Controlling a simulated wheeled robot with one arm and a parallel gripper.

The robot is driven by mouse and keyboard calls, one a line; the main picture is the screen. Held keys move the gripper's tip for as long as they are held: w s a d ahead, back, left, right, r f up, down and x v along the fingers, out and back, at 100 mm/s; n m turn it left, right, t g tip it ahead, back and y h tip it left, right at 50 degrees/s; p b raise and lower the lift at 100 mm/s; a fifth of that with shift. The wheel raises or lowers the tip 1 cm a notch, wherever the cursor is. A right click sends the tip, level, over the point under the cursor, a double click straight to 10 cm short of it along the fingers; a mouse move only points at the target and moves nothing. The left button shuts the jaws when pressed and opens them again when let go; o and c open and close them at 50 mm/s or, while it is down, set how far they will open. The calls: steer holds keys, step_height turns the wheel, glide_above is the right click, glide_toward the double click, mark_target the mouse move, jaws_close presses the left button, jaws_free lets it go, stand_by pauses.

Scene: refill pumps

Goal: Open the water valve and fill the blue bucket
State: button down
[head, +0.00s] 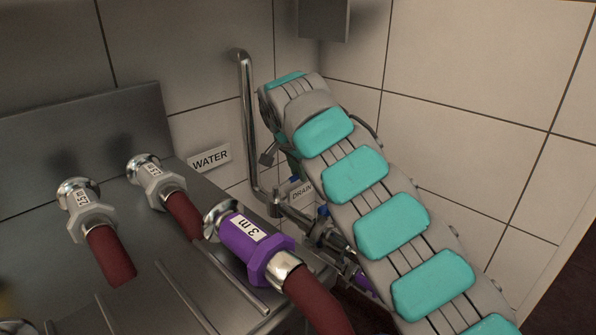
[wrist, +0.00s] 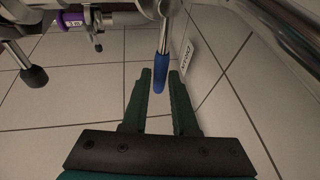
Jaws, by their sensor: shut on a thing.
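In the wrist view, my gripper (wrist: 160,80) has its two green fingers closed around the lower end of a blue valve handle (wrist: 162,62). The handle hangs from metal pipework at the top of that view. In the head view my arm covers most of the gripper and the handle. A WATER label (head: 210,158) is on the tiled wall, and a DRAIN label (head: 300,191) is lower, beside a bent metal pipe (head: 247,110). Valve fittings (head: 325,235) with blue parts show next to my arm. The blue bucket is not in view.
A steel counter (head: 190,270) holds red hoses on metal couplings: two grey ones (head: 88,215) (head: 155,183) and a purple one marked 3 m (head: 255,248). A purple collar (wrist: 75,20) also shows in the wrist view. Tiled walls close the corner behind my arm.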

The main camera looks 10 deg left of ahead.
stand_by(0.9)
steer(key=shift+s+d+m+h, duration=0.35)
steer(key=shift+d+m, duration=0.1)
steer(key=shift+m, duration=0.4)
steer(key=shift+s+d+m+h, duration=0.35)
steer(key=shift+d+m, duration=0.05)
steer(key=shift+m, duration=0.45)
steer(key=c, duration=0.7)
jaws_free()
steer(key=shift+v, duration=3.85)
steer(key=shift+w, duration=0.1)
